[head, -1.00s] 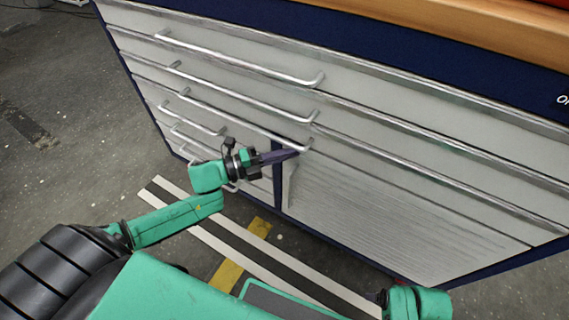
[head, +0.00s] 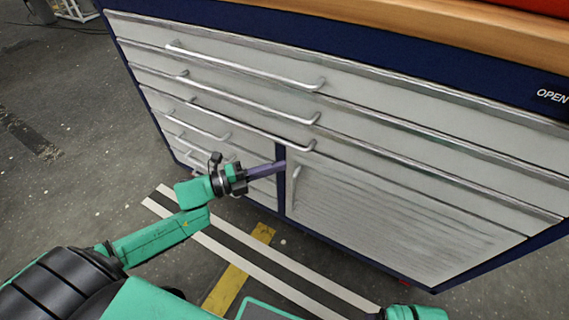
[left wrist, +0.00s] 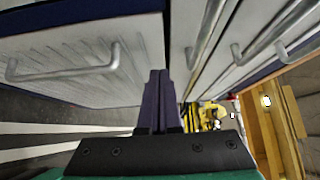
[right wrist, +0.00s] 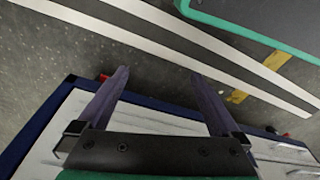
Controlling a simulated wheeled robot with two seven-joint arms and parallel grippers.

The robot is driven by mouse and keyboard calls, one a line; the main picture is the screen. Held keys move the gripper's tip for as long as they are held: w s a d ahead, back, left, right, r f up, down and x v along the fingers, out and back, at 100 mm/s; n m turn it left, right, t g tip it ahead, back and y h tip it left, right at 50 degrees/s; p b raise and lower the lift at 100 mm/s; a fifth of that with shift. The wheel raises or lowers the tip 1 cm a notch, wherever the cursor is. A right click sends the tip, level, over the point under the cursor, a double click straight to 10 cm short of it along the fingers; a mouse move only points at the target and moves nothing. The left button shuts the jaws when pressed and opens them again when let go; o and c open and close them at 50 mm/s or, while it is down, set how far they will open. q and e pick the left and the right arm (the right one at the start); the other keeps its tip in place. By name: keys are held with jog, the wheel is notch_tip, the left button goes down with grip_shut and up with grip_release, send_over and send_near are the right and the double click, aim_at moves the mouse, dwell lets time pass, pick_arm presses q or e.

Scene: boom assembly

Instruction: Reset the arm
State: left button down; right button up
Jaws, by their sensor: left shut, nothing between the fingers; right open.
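My left gripper (head: 281,166) is shut and empty, held in front of the cabinet near the blue post between the small drawers and the lower door. In the left wrist view its two purple fingers (left wrist: 158,92) lie together, with the door and its handle to the left and drawer handles to the right. My right gripper is open and empty in the right wrist view (right wrist: 160,82), its fingers wide apart above the floor beside the cabinet. In the head view only a green piece of my right arm (head: 415,313) shows at the bottom edge; the right fingers are hidden there.
The workbench cabinet has grey drawers (head: 400,118) with long bar handles (head: 245,67), all shut. A lower door (head: 380,215) with a handle (head: 295,187) is shut. A wooden top (head: 440,22) lies above. Striped floor (head: 270,262) is clear.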

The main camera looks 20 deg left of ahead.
pick_arm(q)
jog(key=p+v, duration=0.1)
jog(key=v, duration=0.6)
jog(key=shift+a, duration=0.4)
pick_arm(e)
jog(key=f, duration=0.2)
jog(key=s+f, duration=0.1)
jog(key=shift+d+f, duration=0.15)
jog(key=shift+d, duration=0.2)
